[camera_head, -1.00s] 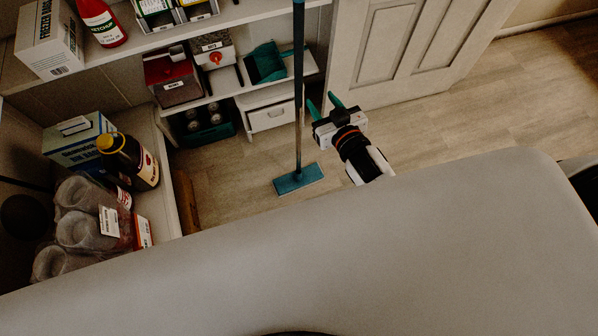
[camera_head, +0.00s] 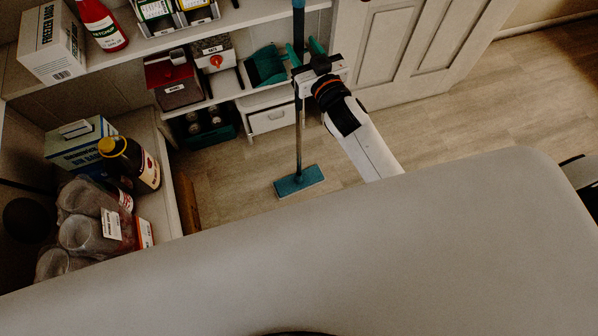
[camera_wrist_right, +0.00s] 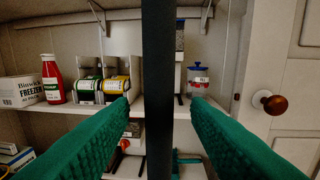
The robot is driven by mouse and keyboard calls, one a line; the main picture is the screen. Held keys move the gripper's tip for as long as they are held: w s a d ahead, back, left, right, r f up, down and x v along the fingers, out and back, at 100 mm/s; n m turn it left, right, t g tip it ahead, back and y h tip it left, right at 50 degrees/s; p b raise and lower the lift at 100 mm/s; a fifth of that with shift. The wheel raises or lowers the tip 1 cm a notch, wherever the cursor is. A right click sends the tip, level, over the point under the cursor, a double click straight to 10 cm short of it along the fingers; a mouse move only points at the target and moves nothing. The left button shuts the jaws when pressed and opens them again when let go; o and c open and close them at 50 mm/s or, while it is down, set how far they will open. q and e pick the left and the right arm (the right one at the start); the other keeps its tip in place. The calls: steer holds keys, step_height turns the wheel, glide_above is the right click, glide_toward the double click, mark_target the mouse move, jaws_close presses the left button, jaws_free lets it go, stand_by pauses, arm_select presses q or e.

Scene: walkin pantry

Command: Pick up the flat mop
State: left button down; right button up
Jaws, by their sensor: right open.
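The flat mop stands upright with its teal flat head (camera_head: 299,181) on the floor and its long pole (camera_head: 298,140) rising past the shelves to the top of the head view. My right gripper (camera_head: 304,48) is at the upper part of the pole, with its green fingers open. In the right wrist view, the dark pole (camera_wrist_right: 158,80) runs vertically between the two spread green fingers (camera_wrist_right: 158,115), with gaps on both sides. Part of the pole is hidden by the gripper in the head view. My left gripper is not in view.
Shelves behind the pole hold a ketchup bottle (camera_head: 102,25), a freezer-bag box (camera_head: 52,43) and a teal dustpan (camera_head: 265,65). A white panelled door (camera_head: 410,45) stands to the right. A dark bottle (camera_head: 130,163) sits on the left shelf. The floor (camera_head: 440,130) at right is clear.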

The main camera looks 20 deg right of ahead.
steer(key=w, duration=0.2)
steer(key=shift+w+a, duration=0.2)
steer(key=shift+w, duration=0.2)
jaws_close()
steer(key=shift+r, duration=0.2)
